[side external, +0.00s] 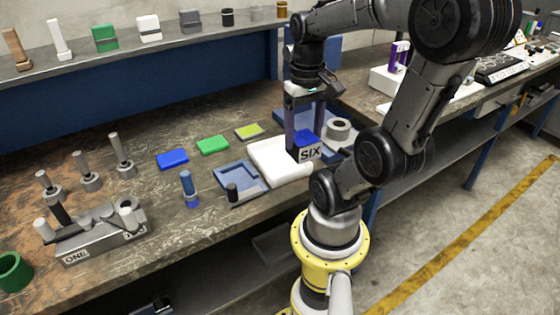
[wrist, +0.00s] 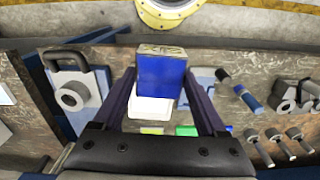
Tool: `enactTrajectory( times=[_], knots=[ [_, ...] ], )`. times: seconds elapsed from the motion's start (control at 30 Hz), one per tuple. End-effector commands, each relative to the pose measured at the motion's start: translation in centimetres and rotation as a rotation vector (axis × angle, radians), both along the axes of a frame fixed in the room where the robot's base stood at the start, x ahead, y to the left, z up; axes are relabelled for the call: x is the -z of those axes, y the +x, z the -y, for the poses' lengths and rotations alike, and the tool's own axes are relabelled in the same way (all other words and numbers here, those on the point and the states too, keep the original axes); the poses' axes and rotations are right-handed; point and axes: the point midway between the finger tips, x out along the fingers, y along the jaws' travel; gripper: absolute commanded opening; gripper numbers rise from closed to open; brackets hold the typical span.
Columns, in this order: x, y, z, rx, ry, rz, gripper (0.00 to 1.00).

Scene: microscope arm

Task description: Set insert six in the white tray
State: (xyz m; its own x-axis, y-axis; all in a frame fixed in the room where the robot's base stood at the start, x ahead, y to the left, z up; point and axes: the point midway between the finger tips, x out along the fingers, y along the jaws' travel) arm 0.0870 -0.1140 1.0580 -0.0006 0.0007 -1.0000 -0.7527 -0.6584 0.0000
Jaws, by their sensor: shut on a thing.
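Insert six (side external: 310,152) is a block with a blue face and a pale face lettered SIX. It also shows in the wrist view (wrist: 162,78), between the two fingers. My gripper (side external: 306,130) points down and is shut on it; its fingers show in the wrist view (wrist: 160,74) on either side of the block. The white tray (side external: 265,158) lies on the bench under and to the left of the insert; part of it shows behind the block in the wrist view (wrist: 150,108). The insert overlaps the tray's right part; I cannot tell whether it touches the tray.
A blue-grey tray (side external: 238,176) and a blue peg (side external: 188,190) are left of the white tray. Blue (side external: 172,159), green (side external: 212,145) and yellow-topped (side external: 249,132) pieces lie behind. A grey round fixture (side external: 340,130) stands close right. Block ONE (side external: 95,240) is far left.

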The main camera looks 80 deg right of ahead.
Motion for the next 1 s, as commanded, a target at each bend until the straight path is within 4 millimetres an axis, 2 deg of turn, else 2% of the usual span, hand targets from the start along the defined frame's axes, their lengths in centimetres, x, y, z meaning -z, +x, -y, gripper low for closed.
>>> enactTrajectory(
  times=[0.17,0.57,0.8,1.0],
  knots=[
    [0.4,0.6,1.2,0.018,-0.002,0.002,0.0],
    [3.6,4.9,6.9,0.017,-0.002,0.001,0.0],
    [6.9,6.8,9.4,0.016,-0.001,0.001,0.0],
    [8.7,7.8,10.8,0.016,-0.005,0.004,0.0]
  ],
)
